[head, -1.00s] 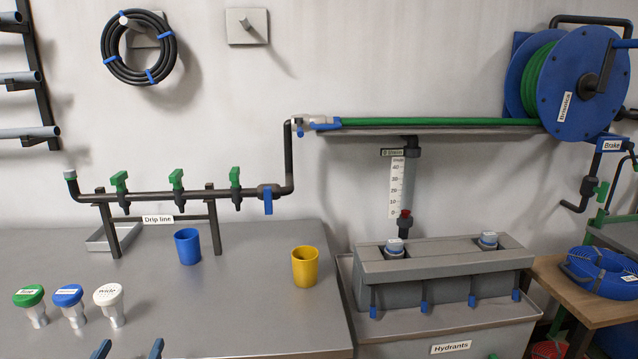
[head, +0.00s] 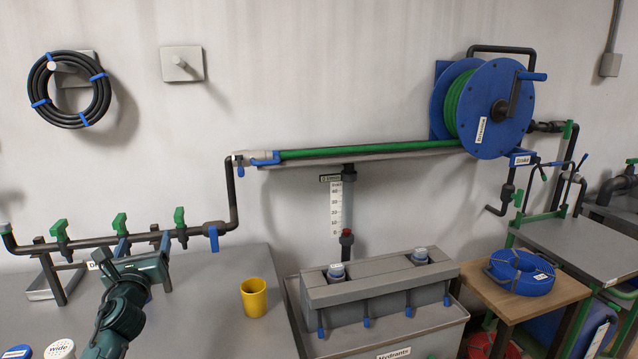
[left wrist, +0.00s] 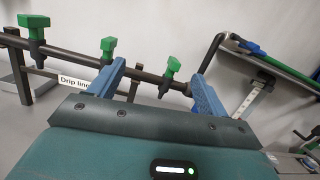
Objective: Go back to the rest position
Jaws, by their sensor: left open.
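My left gripper (head: 143,245) is at the lower left of the head view, in front of the drip line (head: 95,241). Its two blue fingers point up and stand apart, with nothing held between them. In the left wrist view the gripper (left wrist: 158,80) is open, and the drip line pipe (left wrist: 150,78) with a green valve (left wrist: 171,68) shows beyond and between the fingers. I cannot tell the exact gap to the pipe. My right gripper is in no view.
A yellow cup (head: 253,298) stands on the grey table (head: 205,320), right of my left gripper. The hydrants box (head: 380,292) is further right. A blue hose reel (head: 495,105) hangs on the wall. Capped pieces, one white (head: 61,349), sit at the lower left edge.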

